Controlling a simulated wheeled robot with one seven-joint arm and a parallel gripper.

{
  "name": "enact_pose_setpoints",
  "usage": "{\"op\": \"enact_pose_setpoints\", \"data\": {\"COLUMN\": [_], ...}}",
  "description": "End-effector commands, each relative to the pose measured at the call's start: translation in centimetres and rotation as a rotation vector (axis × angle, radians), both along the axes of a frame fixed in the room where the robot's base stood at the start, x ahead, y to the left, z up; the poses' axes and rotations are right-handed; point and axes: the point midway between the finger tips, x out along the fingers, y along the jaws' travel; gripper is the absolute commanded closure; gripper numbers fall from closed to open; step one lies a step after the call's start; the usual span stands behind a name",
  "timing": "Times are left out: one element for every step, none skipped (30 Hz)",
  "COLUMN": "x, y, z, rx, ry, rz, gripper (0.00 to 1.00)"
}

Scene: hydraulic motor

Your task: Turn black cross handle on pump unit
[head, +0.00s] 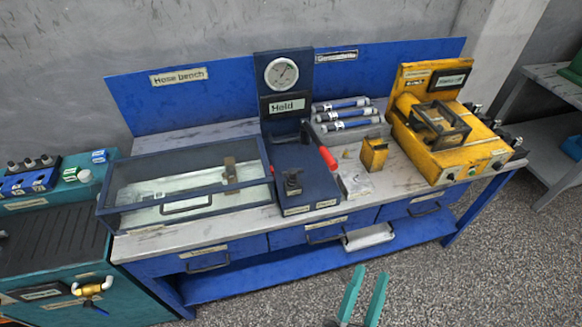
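The dark blue pump unit (299,153) stands in the middle of the hose bench, with a round pressure gauge (281,74) on its upright back panel. A small black handle (293,182) sits on top of the unit near its front edge; its cross shape is hard to make out at this size. A red grip (327,157) sticks out at the unit's right side. My gripper (369,273) shows at the bottom, with two teal fingers apart and nothing between them. It is in front of the bench and well away from the black handle.
A clear-lidded tank (185,222) stands left of the pump unit. A yellow machine (440,150), a small yellow block (374,154) and several blue-white cylinders (345,114) are to the right. The floor in front is clear.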

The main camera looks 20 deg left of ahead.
Motion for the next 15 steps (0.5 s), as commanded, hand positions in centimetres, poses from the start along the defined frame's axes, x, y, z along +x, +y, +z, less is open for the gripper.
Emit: {"op": "enact_pose_setpoints", "data": {"x": [1.4,2.1,3.0,3.5,4.2,4.9,5.5,6.0,6.7,7.2,7.7,8.4,8.8,9.3,9.8], "y": [-0.4,-0.7,-1.2,-1.5,-1.8,-2.3,-2.6,-3.0,-3.4,-3.7,-4.1,-4.5,-4.8,-5.1,-5.5], "z": [1.3,2.0,2.9,3.6,4.3,5.2,5.8,6.4,7.2,7.8,8.4,9.1,9.6,10.1,10.7], "rx": [0.047,0.077,0.117,0.147,0.180,0.222,0.254,0.288,0.332,0.366,0.402,0.449,0.485,0.523,0.571], "ry": [-0.066,-0.102,-0.149,-0.185,-0.220,-0.268,-0.303,-0.339,-0.386,-0.420,-0.456,-0.500,-0.536,-0.569,-0.614], "rz": [0.006,0.009,0.013,0.015,0.019,0.022,0.026,0.028,0.031,0.033,0.036,0.039,0.041,0.043,0.044], "gripper": [0.60,0.60,0.60,0.60,0.60,0.60,0.60,0.60,0.60,0.60,0.60,0.60,0.60,0.60,0.60]}}
